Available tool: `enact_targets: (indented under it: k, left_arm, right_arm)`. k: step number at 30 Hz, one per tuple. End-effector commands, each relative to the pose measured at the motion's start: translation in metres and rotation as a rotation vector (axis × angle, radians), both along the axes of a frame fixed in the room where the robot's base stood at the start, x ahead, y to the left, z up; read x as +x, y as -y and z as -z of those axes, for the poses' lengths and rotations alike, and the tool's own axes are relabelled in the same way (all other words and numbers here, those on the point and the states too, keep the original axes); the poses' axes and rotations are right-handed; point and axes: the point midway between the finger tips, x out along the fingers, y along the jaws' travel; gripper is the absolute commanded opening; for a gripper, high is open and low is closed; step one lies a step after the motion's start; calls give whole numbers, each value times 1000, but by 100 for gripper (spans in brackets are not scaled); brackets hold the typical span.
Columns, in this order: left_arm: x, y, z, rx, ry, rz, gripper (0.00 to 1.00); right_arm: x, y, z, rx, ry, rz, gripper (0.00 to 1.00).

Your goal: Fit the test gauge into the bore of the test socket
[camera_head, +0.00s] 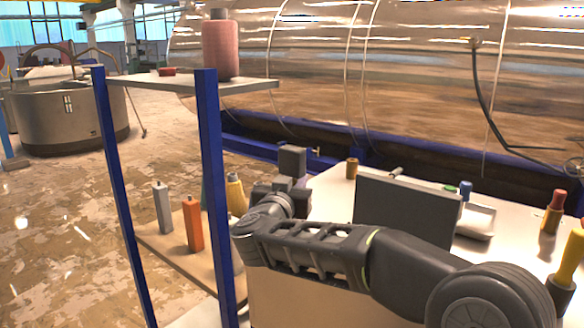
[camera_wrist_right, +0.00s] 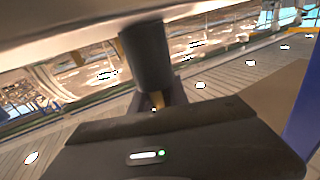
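My right arm reaches from the lower right across the front of the table in the head view. Its gripper (camera_head: 281,188) is beside the blue-posted rack, at the table's left end. In the right wrist view a dark upright cylinder-like part (camera_wrist_right: 147,58) with a brass-coloured bit stands beyond the gripper's dark housing; I cannot tell whether it is a finger or something held. The fingertips are not clear. I cannot tell for certain which thing is the test gauge or the test socket. A yellow piece (camera_head: 573,247) stands in a dark base (camera_head: 560,292) at the right edge. My left gripper is not in view.
The rack's upper shelf (camera_head: 130,82) holds a red jar (camera_head: 221,50); grey (camera_head: 162,210) and orange (camera_head: 193,225) bottles stand below. A dark panel (camera_head: 405,210), brown cylinder (camera_head: 352,168), pale tray (camera_head: 476,222) and red-topped brass piece (camera_head: 553,215) are on the table.

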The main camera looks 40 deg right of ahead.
Motion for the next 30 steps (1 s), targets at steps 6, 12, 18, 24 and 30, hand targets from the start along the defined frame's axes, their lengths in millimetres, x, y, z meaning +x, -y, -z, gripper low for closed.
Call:
enact_targets:
  k: [6,12,18,24,30]
  left_arm:
    - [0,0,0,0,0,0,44]
    - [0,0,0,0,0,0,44]
    - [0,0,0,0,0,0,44]
    - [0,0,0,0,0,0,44]
    - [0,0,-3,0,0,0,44]
  right_arm:
    - [0,0,0,0,0,0,1]
    - [0,0,0,0,0,0,0]
    - [0,0,0,-1,1,0,0]
    - [0,0,-2,0,1,0,0]
    - [0,-1,-22,-1,5,-1,0]
